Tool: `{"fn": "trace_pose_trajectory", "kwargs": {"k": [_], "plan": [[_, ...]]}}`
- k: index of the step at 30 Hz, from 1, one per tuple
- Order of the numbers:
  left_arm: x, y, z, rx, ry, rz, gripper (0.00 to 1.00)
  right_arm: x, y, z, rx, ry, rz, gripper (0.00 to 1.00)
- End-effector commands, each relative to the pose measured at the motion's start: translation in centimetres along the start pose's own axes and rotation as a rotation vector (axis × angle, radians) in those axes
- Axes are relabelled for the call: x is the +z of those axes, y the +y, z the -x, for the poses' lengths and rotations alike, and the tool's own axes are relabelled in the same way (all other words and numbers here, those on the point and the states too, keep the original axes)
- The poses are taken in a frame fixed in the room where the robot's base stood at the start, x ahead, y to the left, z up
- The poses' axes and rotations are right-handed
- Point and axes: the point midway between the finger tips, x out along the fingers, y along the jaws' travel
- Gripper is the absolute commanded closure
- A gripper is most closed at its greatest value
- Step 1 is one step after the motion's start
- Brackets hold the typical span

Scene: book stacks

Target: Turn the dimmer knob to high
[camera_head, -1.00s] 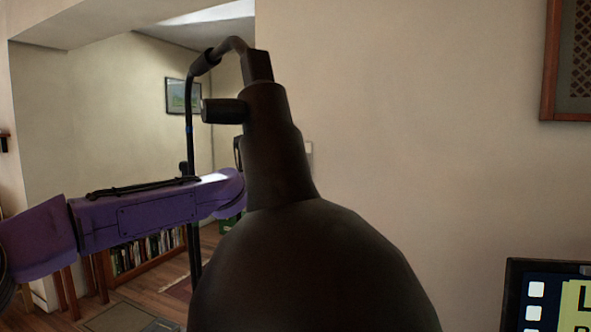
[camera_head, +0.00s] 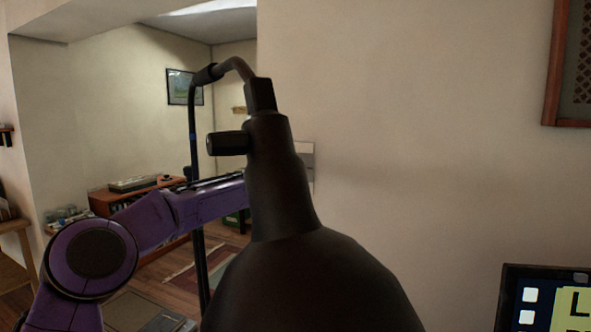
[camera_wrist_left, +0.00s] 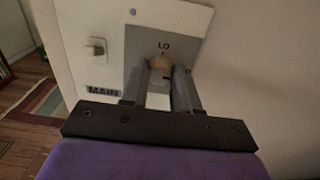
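In the left wrist view, the round tan dimmer knob (camera_wrist_left: 160,66) sits on a grey panel (camera_wrist_left: 136,42) set in a white wall plate (camera_wrist_left: 188,17). The label LO is above it, with a dark mark just below the lettering. My left gripper (camera_wrist_left: 165,72) has its two fingers close together on either side of the knob, apparently shut on it. The fingers hide part of the knob. In the head view, only an edge of the wall plate (camera_head: 306,152) shows behind a dark lamp, which hides my left gripper. My right gripper is in neither view.
The large dark lamp (camera_head: 312,285) fills the middle of the head view. A switch (camera_wrist_left: 95,48) marked MAIN is left of the knob on the plate. A dark-framed sign (camera_head: 545,300) stands at lower right. Bare wall lies right of the lamp.

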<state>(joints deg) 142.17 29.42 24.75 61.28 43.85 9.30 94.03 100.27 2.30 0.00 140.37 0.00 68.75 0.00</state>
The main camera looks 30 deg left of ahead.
Motion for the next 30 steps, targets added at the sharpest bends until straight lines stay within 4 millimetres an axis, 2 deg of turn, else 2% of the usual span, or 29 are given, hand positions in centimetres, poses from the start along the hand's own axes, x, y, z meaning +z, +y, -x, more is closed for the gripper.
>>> {"fn": "trace_pose_trajectory", "kwargs": {"k": [1,2,4,14,20,30], "plan": [[0.0,0.1,0.0,0.002,0.000,0.000,0.90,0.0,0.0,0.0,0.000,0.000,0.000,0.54],[0.0,0.1,0.0,0.002,0.000,0.000,0.99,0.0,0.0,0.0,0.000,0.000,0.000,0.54],[0.0,-0.4,0.0,0.001,0.000,0.000,1.00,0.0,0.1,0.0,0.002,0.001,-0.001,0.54],[0.1,0.0,0.0,0.001,0.000,-0.057,1.00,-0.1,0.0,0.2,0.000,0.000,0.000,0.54],[0.1,0.0,0.0,0.001,0.001,-0.182,1.00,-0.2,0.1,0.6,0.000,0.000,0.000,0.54],[0.1,-0.1,0.0,0.002,0.000,-0.497,1.00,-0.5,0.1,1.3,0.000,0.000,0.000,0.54]]}}
